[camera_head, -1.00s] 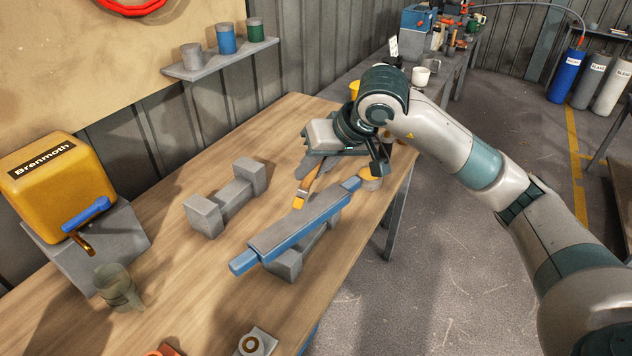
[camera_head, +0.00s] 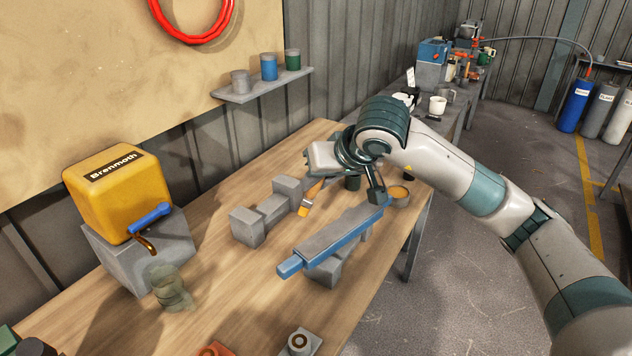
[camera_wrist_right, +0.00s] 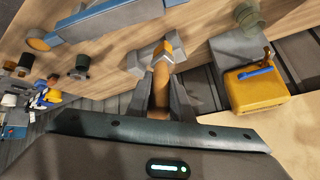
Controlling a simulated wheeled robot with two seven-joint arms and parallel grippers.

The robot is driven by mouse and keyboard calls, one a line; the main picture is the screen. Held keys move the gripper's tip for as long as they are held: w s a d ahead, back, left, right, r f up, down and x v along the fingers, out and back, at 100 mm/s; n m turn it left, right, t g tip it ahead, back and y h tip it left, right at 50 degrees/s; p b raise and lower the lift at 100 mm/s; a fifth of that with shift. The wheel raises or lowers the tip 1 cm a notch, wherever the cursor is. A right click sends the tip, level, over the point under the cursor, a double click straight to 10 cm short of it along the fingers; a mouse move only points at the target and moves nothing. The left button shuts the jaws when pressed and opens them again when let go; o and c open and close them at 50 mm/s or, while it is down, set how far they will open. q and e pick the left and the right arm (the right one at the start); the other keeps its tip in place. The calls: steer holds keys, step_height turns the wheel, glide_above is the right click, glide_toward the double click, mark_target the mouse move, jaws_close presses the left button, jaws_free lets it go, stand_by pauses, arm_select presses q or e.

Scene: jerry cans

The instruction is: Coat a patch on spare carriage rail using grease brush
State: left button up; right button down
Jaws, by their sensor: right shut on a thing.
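My right gripper (camera_head: 317,183) is shut on the grease brush (camera_head: 311,196), which has a brown-orange handle and a yellow-orange tip. The right wrist view shows the brush (camera_wrist_right: 162,72) between the two fingers, tip pointing away from the wrist. The spare carriage rail (camera_head: 335,236), a blue bar with a grey top, lies across a grey support block (camera_head: 325,272). The brush tip appears apart from the rail, beyond its far side, near a second, empty grey block (camera_head: 248,226). My left gripper is not in view.
An open tin with yellow contents (camera_head: 399,195) stands by the table's right edge. Bare wood (camera_head: 235,300) shows between the cup and rail.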

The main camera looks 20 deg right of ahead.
steer(key=shift+f+b, duration=0.7)
steer(key=shift+f, duration=1.8)
